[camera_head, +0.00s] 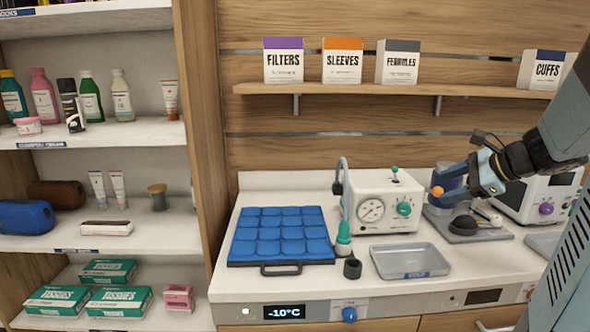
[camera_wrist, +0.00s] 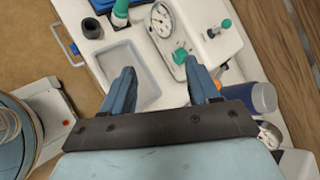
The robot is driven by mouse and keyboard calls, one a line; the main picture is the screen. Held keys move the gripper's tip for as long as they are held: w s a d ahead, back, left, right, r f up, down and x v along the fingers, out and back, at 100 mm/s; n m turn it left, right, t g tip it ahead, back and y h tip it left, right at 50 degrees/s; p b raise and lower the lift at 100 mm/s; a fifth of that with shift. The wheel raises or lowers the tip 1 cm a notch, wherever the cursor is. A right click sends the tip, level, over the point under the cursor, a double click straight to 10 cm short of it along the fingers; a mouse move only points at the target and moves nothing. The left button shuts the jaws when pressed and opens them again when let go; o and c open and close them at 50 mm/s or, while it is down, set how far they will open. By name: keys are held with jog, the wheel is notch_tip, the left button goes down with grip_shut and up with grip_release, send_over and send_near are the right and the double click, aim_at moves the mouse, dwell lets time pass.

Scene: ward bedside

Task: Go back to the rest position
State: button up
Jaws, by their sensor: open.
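My gripper (camera_head: 447,182) is at the right in the head view, raised above the counter (camera_head: 300,186) beside the white dial box. Its two blue fingers point left and are apart. In the wrist view my gripper (camera_wrist: 162,76) shows the fingers spread with nothing between them. The grey tray (camera_wrist: 150,85) and the white dial box (camera_wrist: 195,30) lie beyond the fingertips there. My arm comes in from the right edge of the head view.
A blue padded mat (camera_head: 280,237), the white dial box (camera_head: 372,211) and a grey tray (camera_head: 410,261) stand on the counter. A shelf (camera_head: 340,88) with several cartons runs above. A shelving unit (camera_head: 100,133) with bottles and boxes stands at left.

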jog(key=s+a+n+g+h, duration=0.1)
jog(key=s+a+n+h, duration=0.2)
jog(key=s+a+n, duration=0.4)
jog(key=s+a+r+n+g+h, duration=0.1)
jog(key=s+a+n+h, duration=0.2)
jog(key=s+a+n, duration=0.3)
jog(key=shift+s+a+n+g, duration=0.35)
jog(key=shift+s+n, duration=2.5)
jog(key=shift+n, duration=0.65)
